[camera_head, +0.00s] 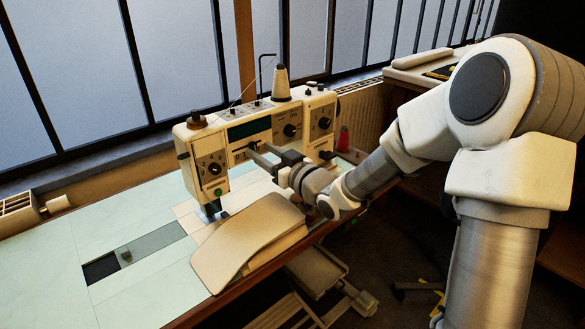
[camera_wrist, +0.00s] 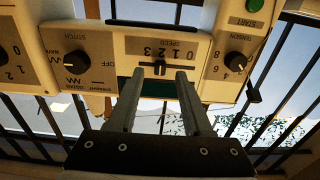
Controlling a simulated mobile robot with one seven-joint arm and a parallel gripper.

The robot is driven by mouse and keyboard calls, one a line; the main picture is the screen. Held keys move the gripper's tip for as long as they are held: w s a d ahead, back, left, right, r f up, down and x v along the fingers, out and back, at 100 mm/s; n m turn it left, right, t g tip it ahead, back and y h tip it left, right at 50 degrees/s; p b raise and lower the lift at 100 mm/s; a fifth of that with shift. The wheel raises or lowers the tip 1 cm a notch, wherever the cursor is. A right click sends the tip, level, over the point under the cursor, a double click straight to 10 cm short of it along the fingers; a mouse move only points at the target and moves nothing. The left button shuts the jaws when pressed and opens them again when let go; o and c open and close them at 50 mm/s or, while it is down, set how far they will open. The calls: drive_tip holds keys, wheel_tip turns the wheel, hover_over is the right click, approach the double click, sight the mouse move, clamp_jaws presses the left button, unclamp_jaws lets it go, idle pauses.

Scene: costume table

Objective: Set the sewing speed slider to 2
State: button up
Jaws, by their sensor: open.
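The cream sewing machine (camera_head: 250,132) stands on the pale table. Its speed slider (camera_wrist: 160,66) is a small dark knob in a dark horizontal slot beside the label SPEED and a row of numbers. The knob is near the middle of the slot; the labels appear upside down, and I cannot tell exactly which number it marks. My gripper (camera_wrist: 160,73) is open, with one fingertip on each side of the knob and a gap visible on both sides.
A stitch dial (camera_wrist: 73,60) and a numbered dial (camera_wrist: 236,60) flank the slider panel. A green START button (camera_wrist: 264,5) is near the top right. A thread cone (camera_head: 281,85) stands on the machine. A cream padded board (camera_head: 245,235) lies in front, below my gripper.

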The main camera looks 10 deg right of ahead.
drive_tip(key=p+v, duration=0.1)
drive_tip(key=v, duration=1.4)
drive_tip(key=shift+s, duration=0.2)
drive_tip(key=shift+d, duration=0.15)
